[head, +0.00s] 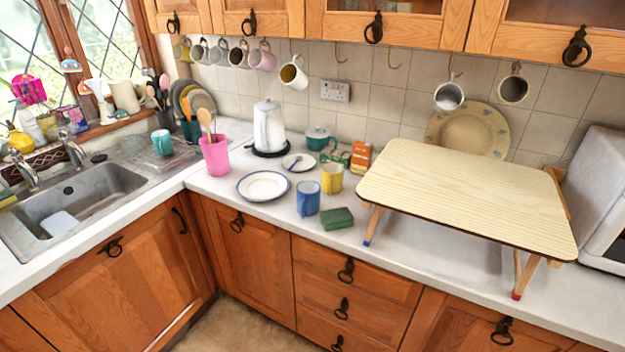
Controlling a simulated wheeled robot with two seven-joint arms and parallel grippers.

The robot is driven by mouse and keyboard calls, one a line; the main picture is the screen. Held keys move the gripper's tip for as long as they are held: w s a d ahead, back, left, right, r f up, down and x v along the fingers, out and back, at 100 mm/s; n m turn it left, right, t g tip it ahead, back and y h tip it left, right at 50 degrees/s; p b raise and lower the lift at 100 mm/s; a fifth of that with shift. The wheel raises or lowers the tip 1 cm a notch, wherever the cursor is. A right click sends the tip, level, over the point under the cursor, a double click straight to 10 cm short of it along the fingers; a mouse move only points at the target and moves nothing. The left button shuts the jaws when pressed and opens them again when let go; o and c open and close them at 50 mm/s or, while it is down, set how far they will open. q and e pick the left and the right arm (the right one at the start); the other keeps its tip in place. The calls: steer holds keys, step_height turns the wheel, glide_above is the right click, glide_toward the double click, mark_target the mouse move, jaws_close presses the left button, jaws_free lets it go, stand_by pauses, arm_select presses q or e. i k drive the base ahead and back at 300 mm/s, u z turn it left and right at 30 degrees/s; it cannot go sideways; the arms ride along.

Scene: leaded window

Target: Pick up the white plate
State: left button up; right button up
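A white plate (263,186) with a thin blue rim lies flat on the white counter, left of the middle of the head view. Its top is empty and fully visible. A smaller white saucer (299,162) with a dark spoon-like item on it lies behind and to the right of the plate. Neither of my grippers shows in the head view.
A pink utensil cup (215,156) stands left of the plate, with a kettle (269,127) behind it. A blue mug (308,197), yellow mug (332,178) and green sponge (338,218) are to the right. A wooden folding table (470,195) covers the right counter. Counter in front of the plate is clear.

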mark_target(264, 185)
steer(key=z, duration=0.2)
steer(key=i, duration=1.1)
steer(key=u, duration=0.6)
